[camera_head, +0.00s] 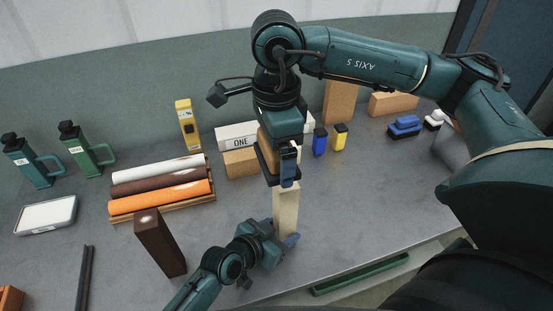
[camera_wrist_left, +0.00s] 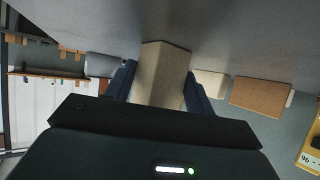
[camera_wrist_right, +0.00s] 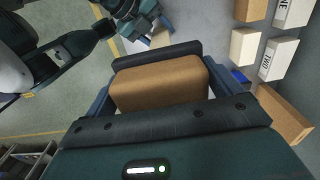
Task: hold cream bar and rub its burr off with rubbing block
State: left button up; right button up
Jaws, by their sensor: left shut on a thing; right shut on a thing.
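The cream bar (camera_head: 286,207) stands upright near the table's front. My left gripper (camera_head: 279,238) is shut on its lower part; the bar also shows between the fingers in the left wrist view (camera_wrist_left: 161,75). My right gripper (camera_head: 281,172) is directly above, shut on the tan rubbing block (camera_wrist_right: 160,84), which has a dark face along one side. In the head view the block (camera_head: 266,144) is mostly hidden by the gripper. It sits at the bar's top end; I cannot tell whether they touch. No burr can be made out.
Orange, brown and white rolls (camera_head: 160,187) lie on a wooden rack at left. A dark brown block (camera_head: 159,243) stands left of my left gripper. Behind are a white box marked ONE (camera_head: 238,137), blue (camera_head: 320,142) and yellow (camera_head: 340,138) containers. The table right of the bar is clear.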

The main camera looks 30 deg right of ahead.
jog(key=shift+r, duration=1.15)
pick_arm(q)
jog(key=o, duration=0.8)
jog(key=shift+o, duration=0.2)
jog(key=v, duration=1.2)
jog(key=shift+a+f, duration=0.1)
jog(key=shift+a, duration=0.05)
